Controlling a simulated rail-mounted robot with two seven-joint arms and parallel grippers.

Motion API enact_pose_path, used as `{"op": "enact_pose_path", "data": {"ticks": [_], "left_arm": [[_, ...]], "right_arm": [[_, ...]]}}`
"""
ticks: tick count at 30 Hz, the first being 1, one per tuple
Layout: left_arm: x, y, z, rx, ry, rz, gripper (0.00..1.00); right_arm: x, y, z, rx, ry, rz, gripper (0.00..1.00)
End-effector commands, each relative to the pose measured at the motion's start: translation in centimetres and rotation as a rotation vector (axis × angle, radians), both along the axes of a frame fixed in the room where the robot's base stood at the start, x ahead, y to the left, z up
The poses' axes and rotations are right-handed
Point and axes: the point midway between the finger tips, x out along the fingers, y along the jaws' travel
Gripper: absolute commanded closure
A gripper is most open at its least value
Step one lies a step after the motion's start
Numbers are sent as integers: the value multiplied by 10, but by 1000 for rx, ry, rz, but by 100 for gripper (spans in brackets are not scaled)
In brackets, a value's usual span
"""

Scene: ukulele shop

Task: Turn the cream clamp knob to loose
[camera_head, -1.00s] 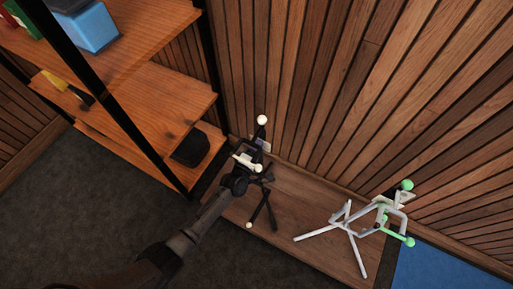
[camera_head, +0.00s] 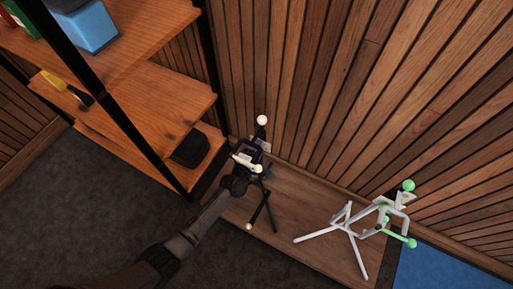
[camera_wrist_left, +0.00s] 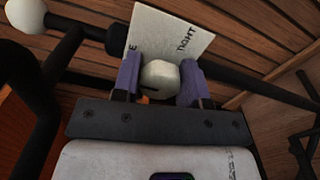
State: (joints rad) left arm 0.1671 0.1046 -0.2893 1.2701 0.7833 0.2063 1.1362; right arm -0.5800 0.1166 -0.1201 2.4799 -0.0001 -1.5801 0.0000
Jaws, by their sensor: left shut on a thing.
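The cream clamp knob (camera_wrist_left: 160,82) sits between the two purple fingers of my left gripper (camera_wrist_left: 161,74) in the left wrist view, with a dark mark on its face. The fingers are shut on it from both sides. Behind it is a white card (camera_wrist_left: 172,28) reading "TIGHT" on the right; an "E" shows at its left edge, the rest covered. My right gripper is not in view.
A white stand with green tips (camera_head: 348,228) stands to the right on the wooden platform (camera_head: 300,212). A wooden shelf unit (camera_head: 150,95) is at the left, close to my left arm. The slatted wall (camera_head: 310,90) is behind. A blue mat (camera_head: 430,270) lies at lower right.

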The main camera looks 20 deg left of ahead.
Motion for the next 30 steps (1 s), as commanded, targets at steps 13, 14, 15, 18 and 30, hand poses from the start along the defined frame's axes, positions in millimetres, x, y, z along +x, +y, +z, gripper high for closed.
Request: {"op": "enact_pose_path", "data": {"ticks": [13,14,15,18,30], "left_arm": [[0,0,0,-1,0,0,35],[0,0,0,0,0,0,35],[0,0,0,0,0,0,35],[-1,0,0,0,0,0,35],[-62,8,3,0,3,-1,35]], "right_arm": [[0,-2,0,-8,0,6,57],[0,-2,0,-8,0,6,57],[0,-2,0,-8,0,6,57],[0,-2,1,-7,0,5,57],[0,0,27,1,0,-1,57]]}}
